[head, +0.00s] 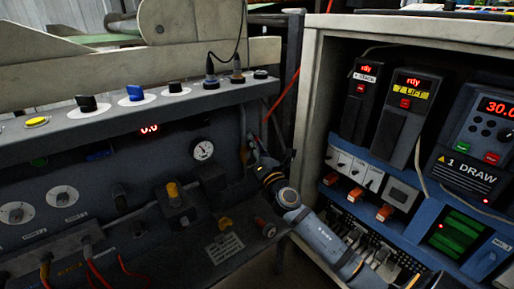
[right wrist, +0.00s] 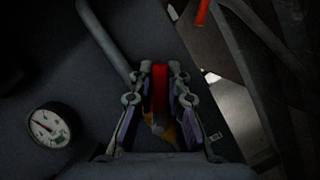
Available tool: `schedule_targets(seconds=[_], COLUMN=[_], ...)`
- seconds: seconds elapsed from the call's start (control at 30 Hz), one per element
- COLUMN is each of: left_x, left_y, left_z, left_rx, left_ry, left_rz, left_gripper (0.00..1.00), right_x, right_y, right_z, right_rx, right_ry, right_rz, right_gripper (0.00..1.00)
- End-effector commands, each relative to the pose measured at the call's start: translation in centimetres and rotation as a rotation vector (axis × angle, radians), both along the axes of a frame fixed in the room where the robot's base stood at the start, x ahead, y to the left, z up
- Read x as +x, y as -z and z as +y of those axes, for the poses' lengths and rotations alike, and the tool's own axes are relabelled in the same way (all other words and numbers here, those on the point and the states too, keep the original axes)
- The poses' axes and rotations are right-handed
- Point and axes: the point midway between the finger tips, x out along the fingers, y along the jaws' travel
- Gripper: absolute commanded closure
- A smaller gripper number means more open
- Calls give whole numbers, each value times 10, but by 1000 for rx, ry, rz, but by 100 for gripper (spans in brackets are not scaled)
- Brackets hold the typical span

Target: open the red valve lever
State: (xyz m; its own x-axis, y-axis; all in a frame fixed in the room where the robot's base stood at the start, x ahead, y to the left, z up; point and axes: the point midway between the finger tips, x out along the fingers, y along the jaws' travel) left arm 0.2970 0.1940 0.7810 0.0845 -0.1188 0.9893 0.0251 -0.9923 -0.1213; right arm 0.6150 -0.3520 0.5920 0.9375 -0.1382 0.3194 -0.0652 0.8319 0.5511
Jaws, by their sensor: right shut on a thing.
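The red valve lever (right wrist: 160,84) stands upright between the fingers of my right gripper (right wrist: 159,98) in the right wrist view. The fingers are shut on it, one on each side. Part of a yellowish fitting (right wrist: 170,131) shows below the lever between the fingers. In the head view my right gripper (head: 256,160) is at the right end of the grey machine panel, right of the round pressure gauge (head: 202,150). There the lever is hidden by the gripper and wrist. My left gripper is not in view.
The gauge also shows in the right wrist view (right wrist: 49,127), left of the gripper, with a grey pipe (right wrist: 104,40) above it. Knobs and a yellow button (head: 37,122) line the panel's ledge. An open electrical cabinet (head: 313,100) with drives stands close on the right.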

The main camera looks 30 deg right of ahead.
Motion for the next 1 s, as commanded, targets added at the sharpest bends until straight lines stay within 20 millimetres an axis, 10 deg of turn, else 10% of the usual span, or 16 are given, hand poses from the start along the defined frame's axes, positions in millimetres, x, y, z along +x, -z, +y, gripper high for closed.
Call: schedule_targets(seconds=[1.0], left_x=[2], left_y=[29], left_z=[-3], left_rx=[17], left_ry=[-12], left_rz=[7], left_gripper=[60], right_x=[-2], right_y=[-6], right_z=[26], right_rx=[-535], right_ry=[-3], right_rz=[-39], right_gripper=[100])
